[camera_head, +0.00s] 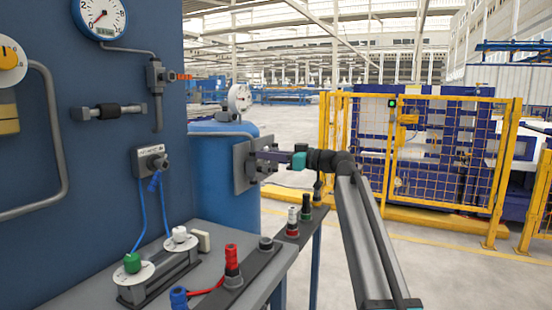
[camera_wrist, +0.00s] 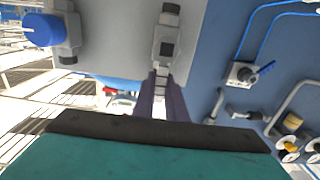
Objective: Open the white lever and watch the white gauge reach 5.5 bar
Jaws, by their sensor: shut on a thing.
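My gripper (camera_head: 264,157) reaches left to a grey plate (camera_head: 242,170) in front of a blue tank. In the wrist view the two dark purple fingers (camera_wrist: 162,80) are shut on a small pale part at the lower end of a grey valve fitting (camera_wrist: 167,45). I cannot tell whether this part is the white lever, as the fingers hide most of it.
The blue panel (camera_head: 60,120) at left carries pipes, an orange-handled valve (camera_head: 180,76) and a blue lever (camera_head: 155,181). The bench below holds red, black and white connectors (camera_head: 232,262). Yellow fencing (camera_head: 440,160) stands at right.

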